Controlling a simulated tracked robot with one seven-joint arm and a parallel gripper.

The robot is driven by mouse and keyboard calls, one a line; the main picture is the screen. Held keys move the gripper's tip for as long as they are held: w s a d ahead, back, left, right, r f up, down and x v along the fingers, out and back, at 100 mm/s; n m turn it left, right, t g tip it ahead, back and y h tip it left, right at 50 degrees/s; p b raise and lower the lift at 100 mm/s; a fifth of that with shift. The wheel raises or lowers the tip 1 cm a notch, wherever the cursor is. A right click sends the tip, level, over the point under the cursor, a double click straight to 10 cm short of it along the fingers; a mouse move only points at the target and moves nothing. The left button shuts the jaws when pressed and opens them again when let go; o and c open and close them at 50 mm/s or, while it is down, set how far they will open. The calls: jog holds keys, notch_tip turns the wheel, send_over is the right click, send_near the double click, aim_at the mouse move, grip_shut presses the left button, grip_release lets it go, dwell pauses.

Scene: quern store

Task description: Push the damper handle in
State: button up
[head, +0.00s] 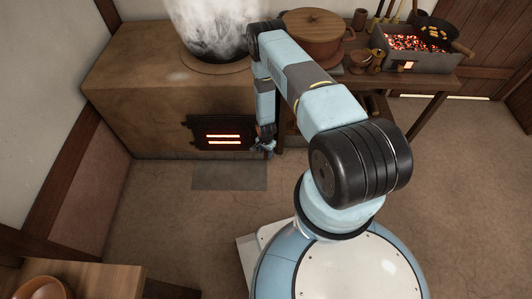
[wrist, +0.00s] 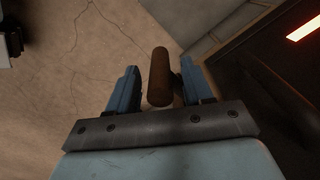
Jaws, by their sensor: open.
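The damper handle is a short brown rod with a rounded end, seen in the wrist view (wrist: 159,76). It lies between the two blue fingers of my gripper (wrist: 158,68), with a visible gap on the left and a narrow one on the right. My gripper is open; I cannot tell whether a finger touches the handle. In the head view my gripper (head: 265,146) is low at the stove front, just right of the fire door (head: 222,133). The handle cannot be made out there. Where it joins the stove is not clear.
The clay stove (head: 130,110) has a steaming pot (head: 213,30) on top. A table to its right bears a lidded pot (head: 313,35) and a brazier of glowing coals (head: 412,45). A dark floor plate (head: 230,175) lies before the fire door. A bowl (head: 43,288) sits at the near left.

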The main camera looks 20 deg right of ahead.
jog(key=shift+f, duration=0.3)
jog(key=shift+c, duration=0.2)
jog(key=shift+d, duration=0.15)
jog(key=c, duration=0.9)
grip_shut()
